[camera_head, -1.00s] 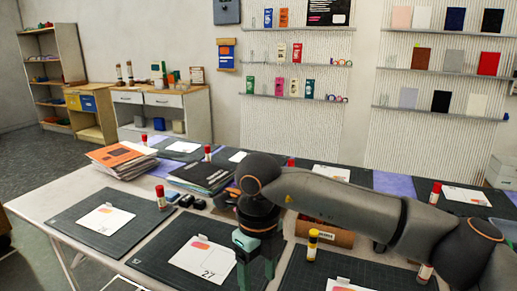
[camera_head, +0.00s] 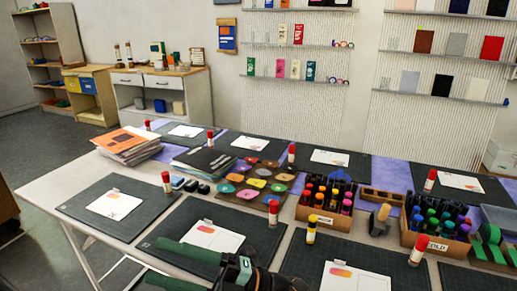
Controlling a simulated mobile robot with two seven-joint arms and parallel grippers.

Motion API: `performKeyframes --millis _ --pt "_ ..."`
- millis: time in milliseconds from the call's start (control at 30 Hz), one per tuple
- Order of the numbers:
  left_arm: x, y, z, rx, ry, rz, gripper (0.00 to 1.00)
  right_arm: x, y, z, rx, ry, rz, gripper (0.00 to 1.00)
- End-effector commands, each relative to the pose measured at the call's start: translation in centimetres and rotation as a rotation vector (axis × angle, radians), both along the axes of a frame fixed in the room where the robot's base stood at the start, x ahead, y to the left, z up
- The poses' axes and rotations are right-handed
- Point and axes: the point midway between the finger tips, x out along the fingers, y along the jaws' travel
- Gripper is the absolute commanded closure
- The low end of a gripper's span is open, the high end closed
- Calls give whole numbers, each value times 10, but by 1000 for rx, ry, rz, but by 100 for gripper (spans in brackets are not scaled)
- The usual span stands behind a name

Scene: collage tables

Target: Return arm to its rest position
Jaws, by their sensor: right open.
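My right gripper (camera_head: 157,260) is low in the head view, at the near edge of the table. Its two green fingers point left and are spread apart, with nothing between them. Its dark wrist comes in from the bottom edge of the view. The near finger is partly cut off by the bottom edge. The fingers overlap the lower left part of a dark cutting mat (camera_head: 165,232) in the picture; I cannot tell how high above it they are. My left gripper is not in view.
A white card (camera_head: 212,236) lies on that mat. A yellow-capped glue stick (camera_head: 311,230) stands to the right. Marker boxes (camera_head: 325,217) and (camera_head: 437,243), a palette tray (camera_head: 243,204) and stacked papers (camera_head: 126,145) stand further back. Floor (camera_head: 40,235) left of the table is clear.

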Motion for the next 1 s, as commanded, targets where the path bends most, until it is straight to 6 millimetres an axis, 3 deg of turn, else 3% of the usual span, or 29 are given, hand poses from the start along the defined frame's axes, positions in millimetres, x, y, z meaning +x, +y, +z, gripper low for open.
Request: performKeyframes --millis 167,267,367,467,600,700,833,1000 --pt "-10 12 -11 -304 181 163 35 52 -58 -30 163 418 -298 33" --pt "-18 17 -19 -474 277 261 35 71 -98 -69 213 652 -465 33" --pt "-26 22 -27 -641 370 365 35 75 -142 -122 236 892 -625 33" --pt "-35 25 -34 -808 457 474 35 61 -186 -180 235 1130 -782 33" --pt "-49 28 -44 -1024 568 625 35 13 -240 -256 201 1443 -970 33" --pt "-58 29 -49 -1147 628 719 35 -28 -269 -296 165 1624 -1068 33" --pt "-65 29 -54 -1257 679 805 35 -72 -293 -327 125 1785 -1148 33" --pt "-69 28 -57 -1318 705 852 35 -98 -304 -342 100 1871 -1188 33"
